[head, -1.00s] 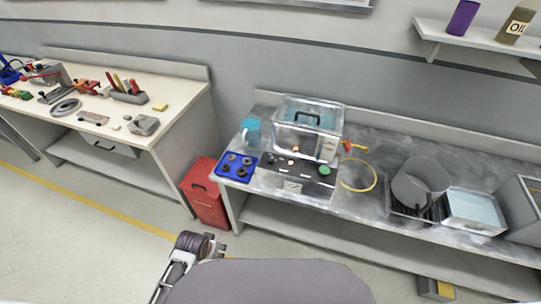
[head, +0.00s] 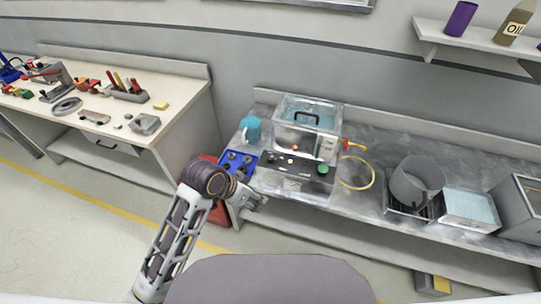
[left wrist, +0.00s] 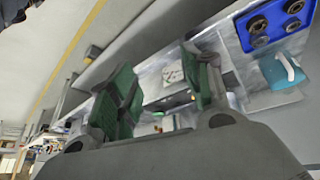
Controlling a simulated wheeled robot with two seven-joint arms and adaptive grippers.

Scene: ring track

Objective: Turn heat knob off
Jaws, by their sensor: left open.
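A glass-walled tank with a lid (head: 309,117) stands on the metal bench, with a dark control panel (head: 287,170) in front. The panel carries a green button or knob (head: 322,169) on its right and small lit orange spots. The heat knob cannot be picked out for certain at this size. My left gripper (head: 255,202) is at the bench's front edge, left of and below the panel, apart from it. In the left wrist view its two green-padded fingers (left wrist: 160,92) are spread and empty, with part of the panel area blurred between them. My right gripper is out of view.
A blue tray with several dark round parts (head: 241,158) and a blue mug (head: 251,128) sit left of the panel. A yellow ring (head: 357,172) lies to its right. A red box (head: 222,213) stands on the floor behind my left arm.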

